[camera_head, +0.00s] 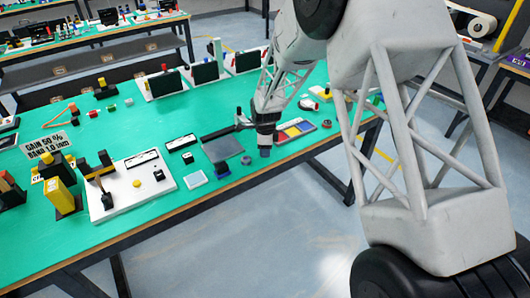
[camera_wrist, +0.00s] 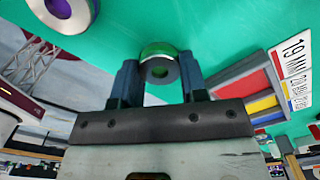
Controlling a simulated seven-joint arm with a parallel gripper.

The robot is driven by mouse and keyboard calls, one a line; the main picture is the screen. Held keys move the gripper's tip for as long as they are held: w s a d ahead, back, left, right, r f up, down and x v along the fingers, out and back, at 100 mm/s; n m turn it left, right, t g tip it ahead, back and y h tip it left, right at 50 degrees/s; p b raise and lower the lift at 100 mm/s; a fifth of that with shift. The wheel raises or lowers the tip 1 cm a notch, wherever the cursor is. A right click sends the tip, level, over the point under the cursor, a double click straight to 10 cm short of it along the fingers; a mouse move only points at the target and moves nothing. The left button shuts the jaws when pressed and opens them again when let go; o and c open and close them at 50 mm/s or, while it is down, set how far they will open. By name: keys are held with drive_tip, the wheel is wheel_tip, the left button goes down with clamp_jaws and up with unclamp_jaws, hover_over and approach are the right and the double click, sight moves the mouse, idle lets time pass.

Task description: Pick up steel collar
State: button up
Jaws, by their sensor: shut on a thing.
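My gripper (camera_wrist: 159,80) is shut on a small metallic ring with a dark face and a green-tinted shiny rim, which looks like the steel collar (camera_wrist: 158,50). In the head view my gripper (camera_head: 265,148) points down near the table's front edge, and I cannot make out the collar there. How far the collar is above the green table top is hard to tell.
Another silver ring (camera_wrist: 62,12) is at the upper left of the wrist view. A tray with red, yellow and blue compartments (camera_wrist: 262,103) lies to the right, by a printed label (camera_wrist: 293,73). A dark grey plate (camera_head: 222,147) and small dark ring (camera_head: 246,160) are left of my gripper.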

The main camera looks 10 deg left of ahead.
drive_tip(key=shift+r, duration=0.15)
drive_tip(key=shift+r, duration=0.5)
drive_tip(key=shift+s+d+r, duration=0.1)
drive_tip(key=shift+s+r, duration=0.1)
drive_tip(key=shift+r, duration=0.4)
drive_tip(key=shift+s+d+r, duration=0.1)
drive_tip(key=shift+s+r, duration=0.05)
drive_tip(key=shift+r, duration=0.4)
drive_tip(key=s+d, duration=0.3)
drive_tip(key=s, duration=0.4)
drive_tip(key=s+d+r, duration=0.1)
drive_tip(key=s+d, duration=0.2)
drive_tip(key=s, duration=0.4)
drive_tip(key=shift+d+r, duration=0.15)
drive_tip(key=shift+r, duration=0.05)
drive_tip(key=shift+w, duration=0.1)
